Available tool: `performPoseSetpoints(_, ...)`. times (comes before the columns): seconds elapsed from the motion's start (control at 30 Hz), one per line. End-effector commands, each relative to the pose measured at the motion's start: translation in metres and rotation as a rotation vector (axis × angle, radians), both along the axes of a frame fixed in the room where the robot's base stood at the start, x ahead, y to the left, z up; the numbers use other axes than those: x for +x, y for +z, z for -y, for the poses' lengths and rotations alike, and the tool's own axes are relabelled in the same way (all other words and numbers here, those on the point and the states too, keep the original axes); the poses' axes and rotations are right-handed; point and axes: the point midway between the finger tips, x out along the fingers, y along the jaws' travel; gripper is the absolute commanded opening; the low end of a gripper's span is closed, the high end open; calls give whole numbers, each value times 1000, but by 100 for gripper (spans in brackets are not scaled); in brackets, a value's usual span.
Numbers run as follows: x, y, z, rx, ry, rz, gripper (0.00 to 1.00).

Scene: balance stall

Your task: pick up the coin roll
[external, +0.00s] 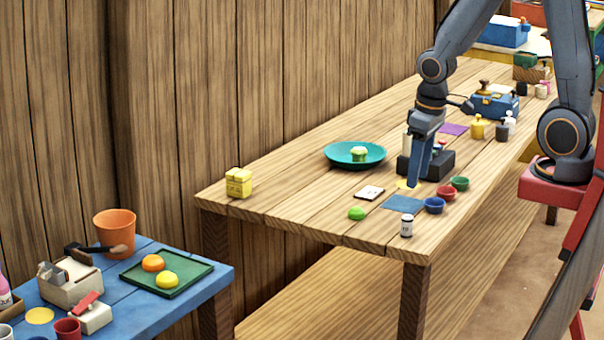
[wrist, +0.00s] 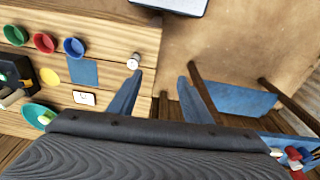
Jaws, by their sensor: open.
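A blue bowl (external: 434,205), a red bowl (external: 447,193) and a green bowl (external: 460,183) stand behind the coin roll. A blue mat (external: 403,203), a white card (external: 369,192) and a green lump (external: 356,214) lie to its left. The table edge is close by.

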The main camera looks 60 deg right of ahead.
Motion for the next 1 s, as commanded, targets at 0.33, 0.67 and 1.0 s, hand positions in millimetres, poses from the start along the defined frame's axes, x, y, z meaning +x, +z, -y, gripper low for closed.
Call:
performPoseSetpoints(0.33,43,-84,24,-200,700,-327,45)
performPoseSetpoints(0.67,60,-111,44,-274,976,-480,45)
performPoseSetpoints(1.0,53,-140,57,-272,973,-479,45)
